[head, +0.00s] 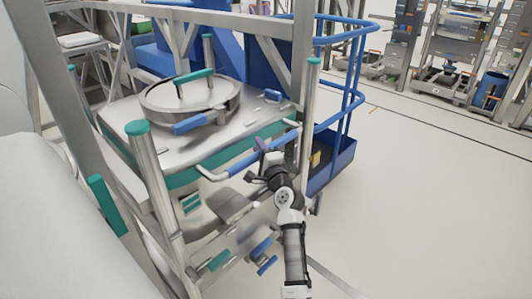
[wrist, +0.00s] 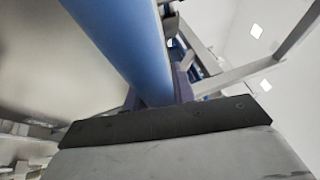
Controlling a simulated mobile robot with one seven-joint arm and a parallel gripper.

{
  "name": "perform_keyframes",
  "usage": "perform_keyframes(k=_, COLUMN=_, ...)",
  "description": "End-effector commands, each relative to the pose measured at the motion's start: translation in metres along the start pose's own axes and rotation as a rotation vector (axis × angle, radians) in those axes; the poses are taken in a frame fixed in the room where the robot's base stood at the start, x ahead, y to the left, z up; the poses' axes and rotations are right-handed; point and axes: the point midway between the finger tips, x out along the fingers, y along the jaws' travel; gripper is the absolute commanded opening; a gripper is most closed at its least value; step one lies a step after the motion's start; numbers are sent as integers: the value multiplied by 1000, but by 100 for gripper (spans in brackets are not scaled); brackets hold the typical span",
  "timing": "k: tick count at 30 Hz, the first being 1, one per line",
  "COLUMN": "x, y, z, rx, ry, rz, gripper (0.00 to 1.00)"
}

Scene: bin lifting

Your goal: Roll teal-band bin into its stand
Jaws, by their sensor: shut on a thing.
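The teal-band bin (head: 135,112) is a boxy metal bin with a round lid, upright at left centre in the head view. Its teal band runs below the top edge. A push handle (head: 240,163) with a blue sleeve sticks out from its near side. My gripper (head: 262,158) is shut on this handle near its right end. In the wrist view the blue sleeve (wrist: 125,45) runs down behind my dark finger plate, which hides the contact. Tall metal beams (head: 303,40) with a teal pad rise around the bin; I cannot tell if they are its stand.
A blue railed platform (head: 335,165) stands close to the right of the bin. A white rounded body (head: 45,200) fills the left foreground. Open pale floor (head: 430,200) lies to the right, with racks and a blue drum (head: 488,92) far back.

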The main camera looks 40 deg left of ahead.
Motion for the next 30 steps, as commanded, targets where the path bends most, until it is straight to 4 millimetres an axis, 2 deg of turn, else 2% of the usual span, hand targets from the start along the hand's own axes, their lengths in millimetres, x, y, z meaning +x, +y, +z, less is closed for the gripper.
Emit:
perform_keyframes(k=1, x=1, y=0, z=-6, rx=-1, ry=12, rz=-2, gripper=0)
perform_keyframes(k=13, x=4, y=-3, z=-6, rx=-4, ry=13, rz=-5, gripper=0)
perform_keyframes(k=14, x=4, y=-3, z=-6, rx=-4, ry=13, rz=-6, gripper=30)
perform_keyframes(k=18, x=4, y=-2, z=-4, rx=-3, ry=10, rz=-5, gripper=48)
perform_keyframes(k=26, x=3, y=-1, z=-2, rx=-2, ry=6, rz=-3, gripper=48)
perform_keyframes(k=30, x=-6, y=0, z=-3, rx=-2, ry=7, rz=-4, gripper=48)
